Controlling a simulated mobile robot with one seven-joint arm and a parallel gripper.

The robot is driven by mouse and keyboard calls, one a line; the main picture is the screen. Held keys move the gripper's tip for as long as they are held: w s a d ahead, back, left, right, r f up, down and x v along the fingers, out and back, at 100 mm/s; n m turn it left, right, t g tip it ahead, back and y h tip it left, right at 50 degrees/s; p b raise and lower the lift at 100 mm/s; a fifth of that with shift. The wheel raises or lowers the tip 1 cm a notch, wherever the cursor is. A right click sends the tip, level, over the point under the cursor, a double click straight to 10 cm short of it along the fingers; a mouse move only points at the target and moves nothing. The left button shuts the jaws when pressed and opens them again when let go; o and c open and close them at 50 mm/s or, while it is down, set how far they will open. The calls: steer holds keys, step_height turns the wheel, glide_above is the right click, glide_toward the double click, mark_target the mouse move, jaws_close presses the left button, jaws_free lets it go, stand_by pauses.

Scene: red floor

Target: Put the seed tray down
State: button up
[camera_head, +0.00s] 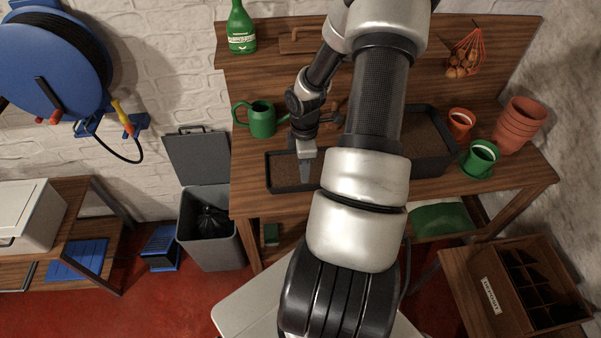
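A black rectangular seed tray (284,189) with brown soil-coloured contents is at the left of the wooden potting bench (245,205). It looks level and lies on or just above the bench top; I cannot tell which. My gripper (306,172) points down at the tray, its grey fingers overlapping the tray's middle in this view. The gap between the fingers does not show, so I cannot tell whether they grip it. My arm hides the tray's right end.
A larger black tray (438,123) is right of my arm. A green watering can (262,120) stands behind the seed tray. Terracotta pots (517,125) and a green mug-like pot (481,158) stand at the right. A grey bin (207,245) is left of the bench.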

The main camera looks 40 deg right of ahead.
mark_target(303, 185)
steer(key=shift+w+f, duration=0.1)
steer(key=shift+f, duration=3)
jaws_close()
